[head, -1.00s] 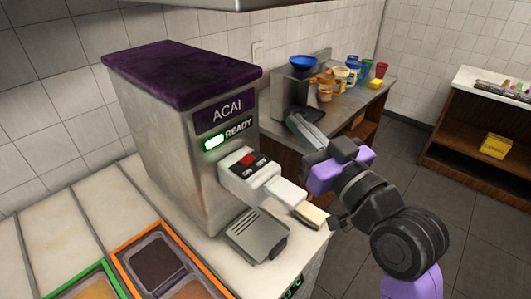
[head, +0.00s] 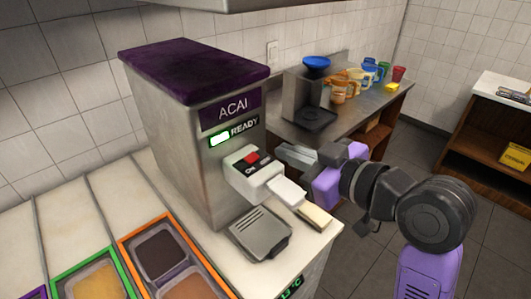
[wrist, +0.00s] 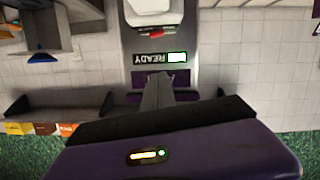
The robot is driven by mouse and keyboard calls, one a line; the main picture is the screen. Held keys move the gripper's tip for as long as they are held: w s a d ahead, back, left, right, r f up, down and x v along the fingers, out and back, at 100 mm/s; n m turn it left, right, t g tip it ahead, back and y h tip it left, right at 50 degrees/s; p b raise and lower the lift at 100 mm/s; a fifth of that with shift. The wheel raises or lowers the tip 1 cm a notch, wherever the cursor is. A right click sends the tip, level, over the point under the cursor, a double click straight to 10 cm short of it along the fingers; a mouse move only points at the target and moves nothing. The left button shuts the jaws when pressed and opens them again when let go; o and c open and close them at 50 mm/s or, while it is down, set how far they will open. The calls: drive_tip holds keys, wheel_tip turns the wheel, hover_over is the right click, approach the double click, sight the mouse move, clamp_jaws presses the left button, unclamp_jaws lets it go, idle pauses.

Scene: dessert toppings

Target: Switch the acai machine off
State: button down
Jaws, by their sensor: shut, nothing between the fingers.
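The acai machine (head: 180,120) is a steel box with a purple top and an ACAI sign. Its green-white light beside the word READY (head: 220,139) is lit. A white block on its front carries a red switch (head: 252,157) and small dark labels. My gripper (head: 284,152) is shut and empty, its fingertips just right of the switch and seemingly apart from it. The wrist view is upside down. There my closed fingers (wrist: 158,92) point at the machine front (wrist: 200,40), with the READY sign just beyond them and the red switch partly visible at the top.
A drip tray (head: 262,235) sits below the spout. Topping tubs (head: 160,255) in coloured frames stand at the lower left. A back counter (head: 345,125) holds a blue-topped appliance (head: 303,95) and several cups. A shelf with a yellow box (head: 514,156) stands at the right.

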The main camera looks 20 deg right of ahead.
drive_tip(key=shift+w+a+f+b, duration=0.15)
drive_tip(key=shift+w+f+b, duration=0.25)
drive_tip(key=shift+b, duration=0.8)
drive_tip(key=b+x, duration=0.1)
drive_tip(key=b, duration=0.3)
drive_tip(key=shift+w, duration=0.35)
drive_tip(key=p, duration=0.2)
hover_over(261, 163)
drive_tip(key=a, duration=0.1)
drive_tip(key=shift+a+f, duration=0.15)
drive_tip(key=shift+f, duration=0.7)
drive_tip(key=shift+s+d+f, duration=0.1)
drive_tip(key=shift+d+f, duration=0.05)
drive_tip(key=shift+f, duration=0.45)
drive_tip(key=shift+s+d+f, duration=0.1)
drive_tip(key=shift+d+f, duration=0.05)
drive_tip(key=shift+f, duration=0.45)
drive_tip(key=shift+w+d+f, duration=0.1)
drive_tip(key=shift+f, duration=0.55)
drive_tip(key=shift+d+f+m+p, duration=0.2)
drive_tip(key=shift+f+m+p, duration=0.15)
drive_tip(key=shift+m, duration=0.35)
drive_tip(key=shift+f, duration=0.15)
